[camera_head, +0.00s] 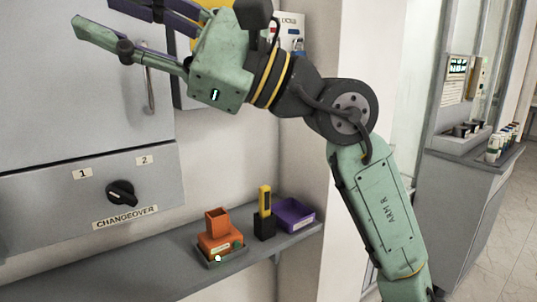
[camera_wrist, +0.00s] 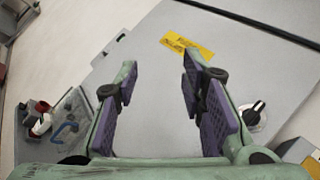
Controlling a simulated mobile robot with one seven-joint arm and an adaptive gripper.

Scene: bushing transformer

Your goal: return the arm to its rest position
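My green arm (camera_head: 375,210) rises from the bottom right of the head view and bends left at a round dark joint (camera_head: 347,112). My gripper (camera_wrist: 160,75) is open in the wrist view, with its two purple-padded fingers apart and nothing between them. In the head view the gripper is at the top left, in front of the grey cabinet, partly cut off by the top edge. I cannot tell how close the fingertips are to the cabinet.
A grey cabinet (camera_head: 60,90) has a handle (camera_head: 150,90) and a black changeover knob (camera_head: 122,193). Below, a shelf (camera_head: 160,262) bears an orange holder (camera_head: 220,240), a yellow-and-black tool (camera_head: 265,210) and a purple bin (camera_head: 292,215). A side counter (camera_head: 470,157) stands right.

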